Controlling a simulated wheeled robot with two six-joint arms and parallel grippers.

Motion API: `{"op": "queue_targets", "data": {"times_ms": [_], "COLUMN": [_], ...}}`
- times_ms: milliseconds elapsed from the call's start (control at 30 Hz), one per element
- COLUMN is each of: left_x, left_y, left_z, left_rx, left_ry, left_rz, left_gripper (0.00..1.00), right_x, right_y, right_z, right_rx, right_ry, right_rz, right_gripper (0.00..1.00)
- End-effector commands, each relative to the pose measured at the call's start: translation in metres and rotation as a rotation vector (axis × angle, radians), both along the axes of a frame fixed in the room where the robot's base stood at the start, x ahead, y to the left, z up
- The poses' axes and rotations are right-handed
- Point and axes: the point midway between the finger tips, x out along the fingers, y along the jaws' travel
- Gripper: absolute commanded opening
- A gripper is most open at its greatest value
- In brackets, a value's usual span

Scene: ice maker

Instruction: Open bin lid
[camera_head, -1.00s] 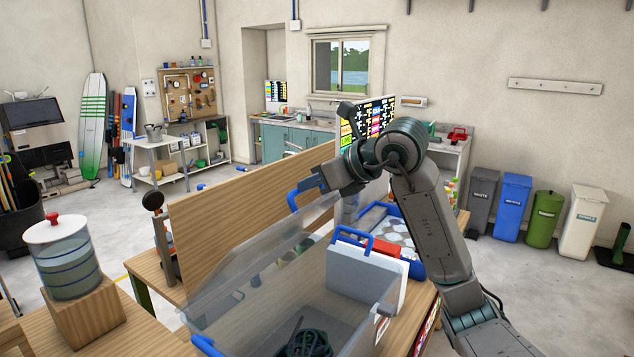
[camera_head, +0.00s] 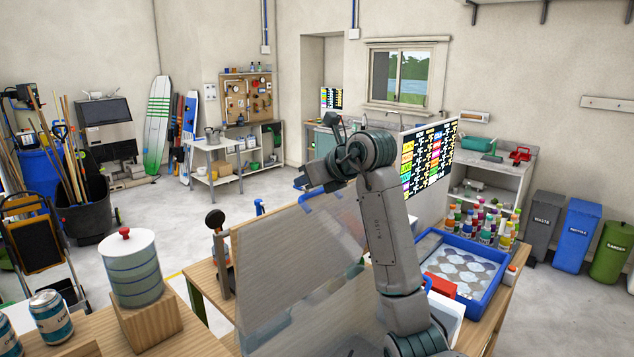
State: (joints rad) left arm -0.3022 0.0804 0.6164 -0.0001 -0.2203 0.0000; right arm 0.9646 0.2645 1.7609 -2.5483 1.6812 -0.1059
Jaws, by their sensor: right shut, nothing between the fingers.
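The clear, translucent bin lid (camera_head: 290,265) stands raised in the lower middle, with the wooden board behind it showing through. A blue clasp (camera_head: 318,197) is at its upper edge. My right gripper (camera_head: 308,183) is shut and empty just above the lid's upper edge, close to the blue clasp. I cannot tell whether it touches the lid. The bin below is mostly cut off by the bottom of the picture and hidden by the lid and my right arm. My left gripper is not in view.
A striped drink dispenser (camera_head: 132,270) stands on a wooden block at left, with cans (camera_head: 50,316) nearby. A blue tray (camera_head: 490,296), several bottles (camera_head: 487,222) and a menu board (camera_head: 432,155) are at right. Open floor lies beyond the table.

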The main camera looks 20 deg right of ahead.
Motion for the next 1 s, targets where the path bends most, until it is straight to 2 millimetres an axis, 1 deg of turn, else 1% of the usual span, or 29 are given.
{"op": "queue_targets", "data": {"times_ms": [167, 467, 600, 667, 767, 1000], "left_x": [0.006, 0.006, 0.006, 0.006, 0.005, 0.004], "left_y": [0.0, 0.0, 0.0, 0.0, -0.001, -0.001], "left_z": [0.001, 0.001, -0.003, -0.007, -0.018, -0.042], "left_rx": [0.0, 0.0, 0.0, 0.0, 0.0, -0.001], "left_ry": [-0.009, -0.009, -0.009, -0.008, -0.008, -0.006], "left_rz": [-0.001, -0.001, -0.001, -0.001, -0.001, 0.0], "left_gripper": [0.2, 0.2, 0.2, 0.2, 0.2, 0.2], "right_x": [0.004, 0.003, 0.0, -0.005, -0.019, -0.058], "right_y": [0.001, 0.001, -0.001, -0.003, -0.009, -0.024], "right_z": [0.001, 0.001, 0.002, 0.005, 0.011, 0.036], "right_rx": [0.0, 0.001, 0.0, 0.0, -0.003, -0.001], "right_ry": [-0.001, -0.002, -0.004, -0.006, -0.007, -0.007], "right_rz": [0.0, 0.0, -0.001, -0.002, -0.003, -0.002], "right_gripper": [0.0, 0.0, 0.0, 0.0, 0.0, 0.0]}}
